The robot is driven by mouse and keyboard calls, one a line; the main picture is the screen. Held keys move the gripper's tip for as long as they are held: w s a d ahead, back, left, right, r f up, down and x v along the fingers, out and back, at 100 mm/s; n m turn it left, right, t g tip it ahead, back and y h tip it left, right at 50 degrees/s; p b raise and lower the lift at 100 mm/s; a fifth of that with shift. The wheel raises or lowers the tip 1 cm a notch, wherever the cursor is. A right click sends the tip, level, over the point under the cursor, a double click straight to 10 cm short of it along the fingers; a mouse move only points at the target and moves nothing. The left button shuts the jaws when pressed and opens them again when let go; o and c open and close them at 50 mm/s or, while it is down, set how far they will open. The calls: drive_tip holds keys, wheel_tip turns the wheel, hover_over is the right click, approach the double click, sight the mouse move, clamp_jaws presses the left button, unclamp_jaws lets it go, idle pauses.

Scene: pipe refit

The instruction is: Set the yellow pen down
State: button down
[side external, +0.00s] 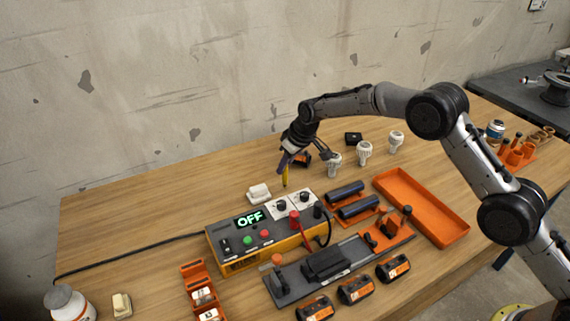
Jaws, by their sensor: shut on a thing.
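My gripper (288,158) is shut on the yellow pen (285,176). The pen is upright, with its tip pointing down, behind the yellow control box. The tip is close to the wooden table (130,215); I cannot tell whether it touches. The fingers hide the upper part of the pen.
The control box (265,239) showing "OFF" stands in front of the pen. A white block (259,193) lies just left of it. Several white bulbs (364,153) stand to the right. An orange tray (421,207) lies at the right. The table's left back area is clear.

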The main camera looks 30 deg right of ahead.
drive_tip(key=c, duration=0.8)
unclamp_jaws()
drive_tip(key=v, duration=1.2)
drive_tip(key=shift+r, duration=0.1)
